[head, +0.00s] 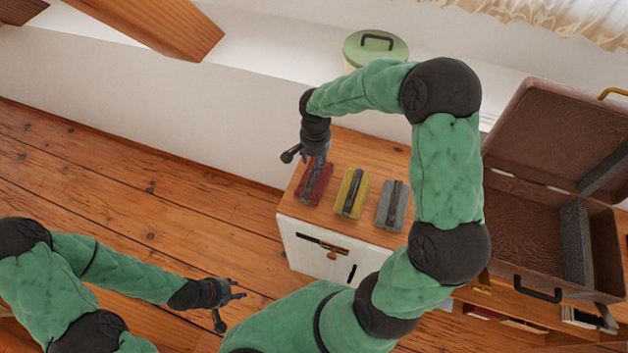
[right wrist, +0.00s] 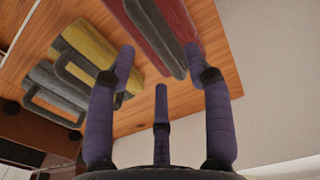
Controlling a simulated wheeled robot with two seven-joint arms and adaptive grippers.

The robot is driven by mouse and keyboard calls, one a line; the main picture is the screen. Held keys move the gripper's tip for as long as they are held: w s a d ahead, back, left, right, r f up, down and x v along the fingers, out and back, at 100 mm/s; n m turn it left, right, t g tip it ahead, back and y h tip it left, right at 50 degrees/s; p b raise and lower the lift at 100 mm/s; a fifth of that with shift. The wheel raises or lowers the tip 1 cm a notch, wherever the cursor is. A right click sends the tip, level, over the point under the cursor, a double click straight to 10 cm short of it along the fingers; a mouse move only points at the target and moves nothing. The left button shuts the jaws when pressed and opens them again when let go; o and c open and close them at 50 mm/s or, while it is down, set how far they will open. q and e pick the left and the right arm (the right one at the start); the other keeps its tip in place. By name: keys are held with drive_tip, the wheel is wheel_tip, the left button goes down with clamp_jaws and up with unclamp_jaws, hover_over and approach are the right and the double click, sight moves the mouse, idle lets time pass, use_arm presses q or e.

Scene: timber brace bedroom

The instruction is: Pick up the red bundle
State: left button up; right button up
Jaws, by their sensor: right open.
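The red bundle (head: 314,187) lies at the left of a row on a small wooden-topped cabinet (head: 350,143). A dark strip or handle runs along its top. My right gripper (head: 309,161) is over its far end, open and empty. In the right wrist view the red bundle (right wrist: 152,35) lies beyond the spread fingers of the right gripper (right wrist: 160,65), not enclosed by them. Whether a fingertip touches it I cannot tell. My left gripper (head: 234,300) is open and empty, low at the left, away from the cabinet.
A yellow bundle (head: 351,192) and a grey bundle (head: 391,205) lie close beside it, to the right. An open brown suitcase (head: 520,225) stands at the right. A green lidded container (head: 374,47) is on the white ledge behind. The wall borders the cabinet's far side.

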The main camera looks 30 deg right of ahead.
wheel_tip(320, 180, down, 5)
drive_tip(key=shift+s+r+b, duration=0.1)
drive_tip(key=shift+s+b, duration=0.05)
drive_tip(key=shift+b, duration=0.65)
clamp_jaws()
